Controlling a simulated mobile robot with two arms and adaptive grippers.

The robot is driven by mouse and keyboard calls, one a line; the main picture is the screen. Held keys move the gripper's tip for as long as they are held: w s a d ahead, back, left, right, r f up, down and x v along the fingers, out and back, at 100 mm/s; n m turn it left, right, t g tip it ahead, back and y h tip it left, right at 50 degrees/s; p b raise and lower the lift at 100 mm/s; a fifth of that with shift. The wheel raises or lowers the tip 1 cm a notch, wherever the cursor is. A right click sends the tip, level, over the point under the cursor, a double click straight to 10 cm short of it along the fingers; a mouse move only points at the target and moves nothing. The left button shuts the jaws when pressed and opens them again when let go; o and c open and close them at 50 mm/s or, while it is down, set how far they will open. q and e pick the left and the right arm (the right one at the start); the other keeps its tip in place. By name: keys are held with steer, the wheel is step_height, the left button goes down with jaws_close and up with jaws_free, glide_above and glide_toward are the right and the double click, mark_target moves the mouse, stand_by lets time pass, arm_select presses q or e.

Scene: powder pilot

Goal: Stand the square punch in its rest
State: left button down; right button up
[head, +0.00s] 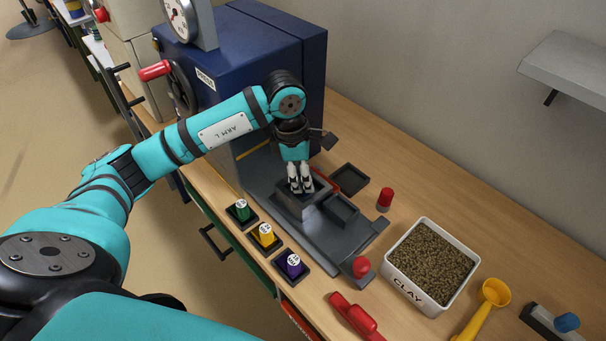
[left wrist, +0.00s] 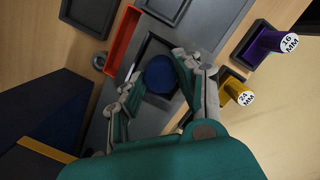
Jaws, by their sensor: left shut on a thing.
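My left gripper (head: 300,186) points down over the grey press bed, its fingers low at a dark square block (head: 291,204). In the left wrist view the gripper (left wrist: 158,84) is shut on a round blue knob (left wrist: 160,74), seen end-on inside a dark square frame. I take the knob for the square punch's top; its lower part is hidden. I cannot tell which is the punch's rest. My right gripper is not in view.
Green (head: 240,211), yellow (head: 265,234) and purple (head: 292,264) labelled pieces stand in dark holders along the front edge. The blue press (head: 238,65) stands behind my arm.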

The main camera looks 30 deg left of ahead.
arm_select(q)
steer(key=shift+r, duration=0.1)
steer(key=shift+r+p, duration=2)
steer(key=shift+r, duration=1.4)
